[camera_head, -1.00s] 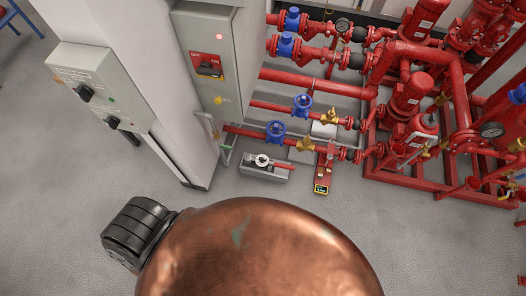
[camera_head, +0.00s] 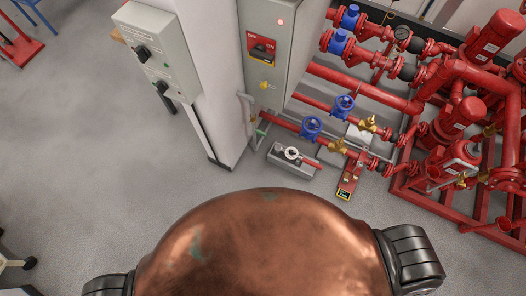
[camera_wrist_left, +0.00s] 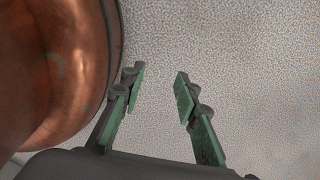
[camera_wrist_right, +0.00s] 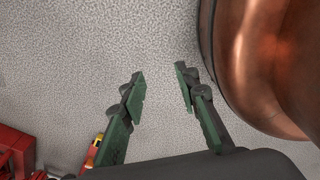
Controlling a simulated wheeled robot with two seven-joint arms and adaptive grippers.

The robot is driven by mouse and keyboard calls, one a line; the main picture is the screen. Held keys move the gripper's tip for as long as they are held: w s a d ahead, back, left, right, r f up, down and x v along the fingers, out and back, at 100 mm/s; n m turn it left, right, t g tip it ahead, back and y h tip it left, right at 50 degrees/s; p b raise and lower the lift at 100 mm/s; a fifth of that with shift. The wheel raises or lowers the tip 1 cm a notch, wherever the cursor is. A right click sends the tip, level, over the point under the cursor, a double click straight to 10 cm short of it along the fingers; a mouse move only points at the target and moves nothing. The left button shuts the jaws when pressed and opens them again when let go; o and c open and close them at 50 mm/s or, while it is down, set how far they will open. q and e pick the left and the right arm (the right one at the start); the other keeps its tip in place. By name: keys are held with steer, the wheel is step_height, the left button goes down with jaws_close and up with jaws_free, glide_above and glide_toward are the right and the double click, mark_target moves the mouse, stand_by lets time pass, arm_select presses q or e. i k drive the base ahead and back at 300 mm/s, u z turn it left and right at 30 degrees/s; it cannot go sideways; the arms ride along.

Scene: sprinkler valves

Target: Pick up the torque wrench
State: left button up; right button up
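In the head view, a small tool with a round pale head and a red handle (camera_head: 312,163) lies on a low grey block (camera_head: 286,167) on the floor; it looks like the torque wrench, but it is too small to be sure. A red device with a lit display (camera_head: 348,180) stands just right of it. My left gripper (camera_wrist_left: 158,75) is open and empty over bare floor in the left wrist view. My right gripper (camera_wrist_right: 158,72) is open and empty in the right wrist view. Both are apart from the tool, and neither shows in the head view.
Red pipes with blue handwheels (camera_head: 311,127) and red pumps (camera_head: 462,112) fill the right side. A pale object with black casters (camera_head: 28,262) is at lower left.

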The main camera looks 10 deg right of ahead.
mark_target(278, 148)
steer(key=u, duration=0.15)
steer(key=k, duration=0.25)
steer(key=z, duration=2.05)
steer(key=i, duration=0.65)
steer(key=u, duration=2.35)
